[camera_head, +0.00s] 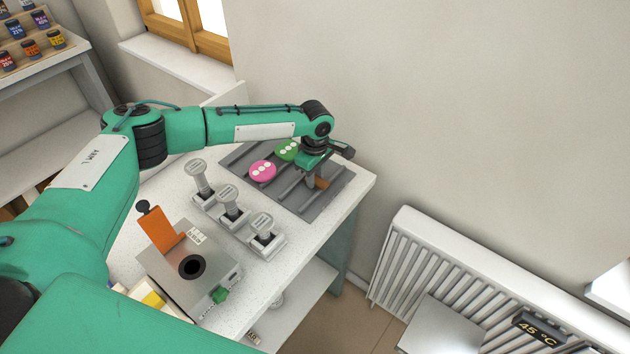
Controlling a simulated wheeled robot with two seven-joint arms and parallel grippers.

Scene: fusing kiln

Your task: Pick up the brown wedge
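The brown wedge (322,184) is a small brown piece at the right part of the grey ribbed tray (297,199) on the white table. My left gripper (316,181) points down right over the wedge, with a finger beside it and partly hiding it. The picture is too small to tell whether the fingers touch or grip the wedge, or how far they are apart. My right gripper is not in view.
A pink disc (262,171) and a green disc (288,150) with white dots lie on the tray. A radiator (450,280) is right.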

